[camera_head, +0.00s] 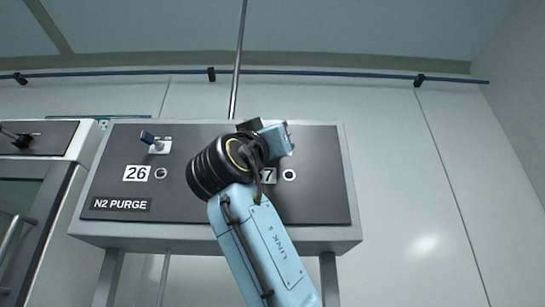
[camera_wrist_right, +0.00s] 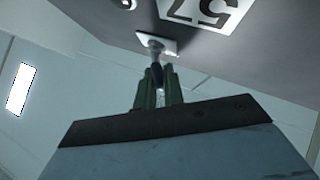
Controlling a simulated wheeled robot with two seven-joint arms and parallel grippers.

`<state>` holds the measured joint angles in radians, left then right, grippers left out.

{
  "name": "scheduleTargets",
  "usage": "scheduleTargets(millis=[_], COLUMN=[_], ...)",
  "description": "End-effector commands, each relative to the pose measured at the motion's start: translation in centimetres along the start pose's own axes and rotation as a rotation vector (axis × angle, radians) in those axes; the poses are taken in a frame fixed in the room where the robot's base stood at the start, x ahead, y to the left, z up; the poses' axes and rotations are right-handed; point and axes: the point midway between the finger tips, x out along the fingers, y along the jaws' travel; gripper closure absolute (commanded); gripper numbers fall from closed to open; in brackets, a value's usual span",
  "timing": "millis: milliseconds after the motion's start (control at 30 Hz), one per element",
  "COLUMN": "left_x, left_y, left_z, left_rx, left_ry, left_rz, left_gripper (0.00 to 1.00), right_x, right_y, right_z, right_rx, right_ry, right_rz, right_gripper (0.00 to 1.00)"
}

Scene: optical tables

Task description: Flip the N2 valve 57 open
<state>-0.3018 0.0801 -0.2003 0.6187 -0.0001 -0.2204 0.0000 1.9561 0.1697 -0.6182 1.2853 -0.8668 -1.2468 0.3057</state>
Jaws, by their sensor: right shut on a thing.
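The N2 valve 57 shows in the right wrist view, with a small white mount (camera_wrist_right: 142,38) on the panel and a dark lever handle (camera_wrist_right: 157,70) coming out of it. Its "57" label (camera_wrist_right: 205,10) appears upside down beside it. My right gripper (camera_wrist_right: 158,88) is shut on the lever handle, with one green finger on each side. In the head view my right wrist hides valve 57 and most of its label; only the "7" (camera_head: 269,176) shows. My left gripper is in neither view.
The grey "N2 PURGE" panel (camera_head: 316,205) also carries valve 26 (camera_head: 158,146), with a blue lever, left of my right arm. Round ports (camera_head: 290,174) sit beside the labels. Another dark panel (camera_head: 45,138) stands at the far left. The wall on the right is clear.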

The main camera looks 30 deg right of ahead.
Motion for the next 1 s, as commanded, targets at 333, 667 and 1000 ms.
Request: scheduleTargets(millis=[333,667,1000], left_x=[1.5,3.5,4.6], left_y=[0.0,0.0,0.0], left_z=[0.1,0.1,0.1], left_rx=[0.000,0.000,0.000], left_ry=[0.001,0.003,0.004], left_rz=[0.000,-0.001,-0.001], left_gripper=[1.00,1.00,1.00], right_x=[-0.2,0.1,0.6], right_y=[0.6,1.7,2.6], right_z=[0.2,0.4,0.8], right_rx=[0.110,0.321,0.537], right_ry=[-0.002,0.001,0.001], right_rz=[-0.106,-0.314,-0.532], right_gripper=[1.00,1.00,1.00])
